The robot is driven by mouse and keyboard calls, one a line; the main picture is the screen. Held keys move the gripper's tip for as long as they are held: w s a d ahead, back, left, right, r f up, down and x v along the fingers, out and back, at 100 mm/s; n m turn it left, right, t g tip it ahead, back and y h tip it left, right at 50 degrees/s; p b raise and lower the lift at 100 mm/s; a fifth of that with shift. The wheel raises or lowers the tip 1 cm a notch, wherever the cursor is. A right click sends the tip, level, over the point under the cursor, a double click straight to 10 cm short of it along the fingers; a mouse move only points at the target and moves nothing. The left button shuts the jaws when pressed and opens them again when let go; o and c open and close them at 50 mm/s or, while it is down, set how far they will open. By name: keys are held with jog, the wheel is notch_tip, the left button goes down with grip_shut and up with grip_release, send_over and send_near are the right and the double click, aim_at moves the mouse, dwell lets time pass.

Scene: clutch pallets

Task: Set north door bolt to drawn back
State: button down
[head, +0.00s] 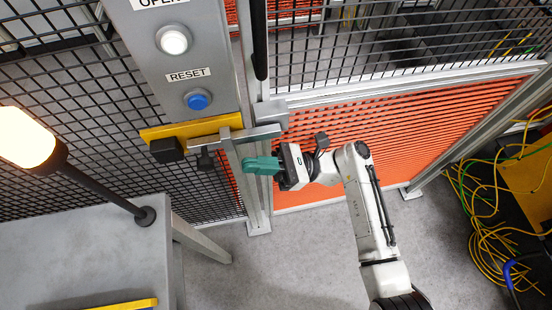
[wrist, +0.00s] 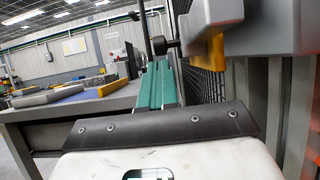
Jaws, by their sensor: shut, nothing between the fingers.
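The door bolt (head: 258,134) is a grey bar lying across the gap between the post with the yellow plate (head: 190,128) and the door frame. A dark knob (head: 206,160) hangs below the bar's left part. The knob also shows in the wrist view (wrist: 163,45), past the upper end of my fingers. My gripper (head: 246,165) has teal fingers, shut and empty, pointing left. It is below the bar and to the right of the knob, apart from the knob in the picture. Its shut fingers also show in the wrist view (wrist: 157,85). I cannot tell the exact depth gap.
A grey control box (head: 185,60) with a white button and a blue RESET button stands above the bolt. A lamp (head: 100,185) on a grey table (head: 80,240) is at left. An orange slatted panel (head: 400,140) is behind my arm. Yellow cables (head: 480,230) lie at right.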

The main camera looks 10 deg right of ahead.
jog(key=p+x, duration=0.1)
jog(key=x, duration=0.4)
jog(key=shift+a+r, duration=0.1)
jog(key=shift+a, duration=0.15)
jog(key=shift+a, duration=0.1)
jog(key=a, duration=0.6)
jog(key=shift+p, duration=0.35)
jog(key=shift+a, duration=0.15)
